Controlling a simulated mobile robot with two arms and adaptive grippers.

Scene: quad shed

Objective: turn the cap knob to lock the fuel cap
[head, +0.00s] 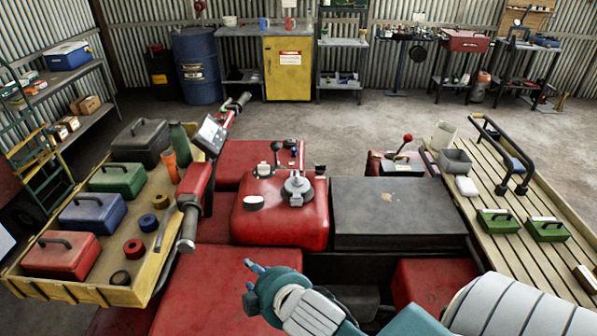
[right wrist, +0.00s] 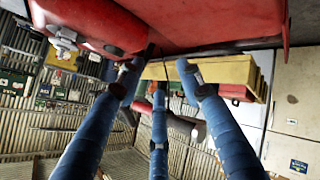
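The grey fuel cap (head: 297,190) with its raised knob sits on top of the red tank (head: 300,228) in the middle of the head view. In the right wrist view, a grey fitting that looks like this cap (right wrist: 65,38) shows at the upper left against the red tank (right wrist: 95,18). My right gripper (head: 257,268) is in front of and below the tank in the head view, apart from the cap. Its blue fingers (right wrist: 157,75) are spread with nothing between them. My left gripper is not in view.
A black-and-white round piece (head: 253,202) lies left of the cap, and a black-knobbed lever (head: 276,155) stands behind it. A dark flat box (head: 392,212) is right of the tank. The handlebar (head: 190,215) and a loaded wooden rack (head: 65,290) are at left.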

